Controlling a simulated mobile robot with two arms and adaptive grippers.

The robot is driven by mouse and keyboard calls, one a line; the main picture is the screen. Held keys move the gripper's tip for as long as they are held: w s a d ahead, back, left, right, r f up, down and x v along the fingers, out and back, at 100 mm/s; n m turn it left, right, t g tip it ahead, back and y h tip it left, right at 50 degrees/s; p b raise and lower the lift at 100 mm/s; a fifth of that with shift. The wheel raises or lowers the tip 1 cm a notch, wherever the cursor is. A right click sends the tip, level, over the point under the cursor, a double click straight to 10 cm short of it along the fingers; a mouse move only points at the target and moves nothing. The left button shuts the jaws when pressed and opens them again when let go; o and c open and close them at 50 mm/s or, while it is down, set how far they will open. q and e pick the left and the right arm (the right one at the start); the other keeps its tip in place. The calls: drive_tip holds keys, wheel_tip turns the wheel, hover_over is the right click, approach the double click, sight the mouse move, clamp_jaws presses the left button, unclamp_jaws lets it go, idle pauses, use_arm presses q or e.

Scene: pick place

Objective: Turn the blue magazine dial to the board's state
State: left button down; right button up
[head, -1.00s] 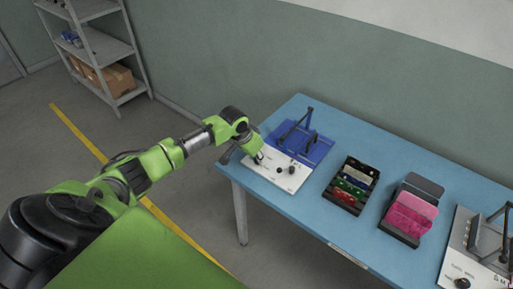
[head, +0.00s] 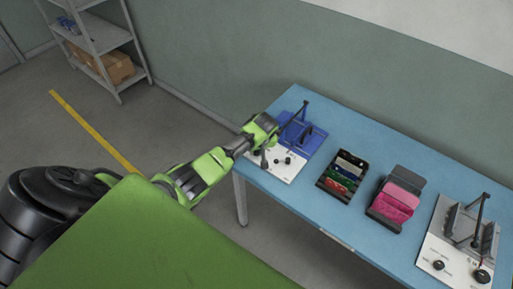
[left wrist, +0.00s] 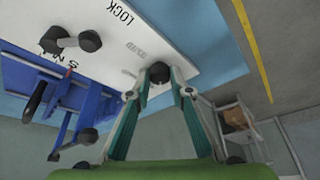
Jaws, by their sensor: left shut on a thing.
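The blue magazine fixture (head: 312,143) with its dark lever stands at the table's far left, joined to a white panel (head: 284,174). The fixture also shows in the left wrist view (left wrist: 72,118). My left gripper (head: 262,160) is over the panel's left end. In the left wrist view its fingertips (left wrist: 158,74) are closed around a dark round knob (left wrist: 158,70), partly hidden between them. Another dark knob (left wrist: 90,41) stands apart on the panel. The printing includes LOCK; other labels are too small to read. My right gripper is out of view.
A black tray of coloured cards (head: 333,191) and a dark holder with pink pieces (head: 380,220) stand right of the panel. A second, grey fixture with a white panel (head: 430,250) is at the far right. Bare blue table (head: 400,165) lies behind them.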

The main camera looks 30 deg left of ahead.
use_arm(q)
drive_tip(key=shift+w+d+n, duration=0.1)
drive_tip(key=shift+n, duration=0.9)
drive_tip(key=shift+f+n+g+y+b, duration=0.1)
drive_tip(key=shift+n+g+y+b, duration=0.35)
drive_tip(key=shift+n+b, duration=0.35)
drive_tip(key=shift+w+n+g+b, duration=0.1)
drive_tip(key=shift+n+g+b, duration=0.55)
drive_tip(key=shift+n, duration=0.55)
drive_tip(key=shift+n+y+b, duration=0.25)
drive_tip(key=shift+n+b, duration=0.55)
drive_tip(key=shift+n, duration=0.1)
drive_tip(key=c, duration=1.8)
unclamp_jaws()
drive_tip(key=shift+r, duration=0.25)
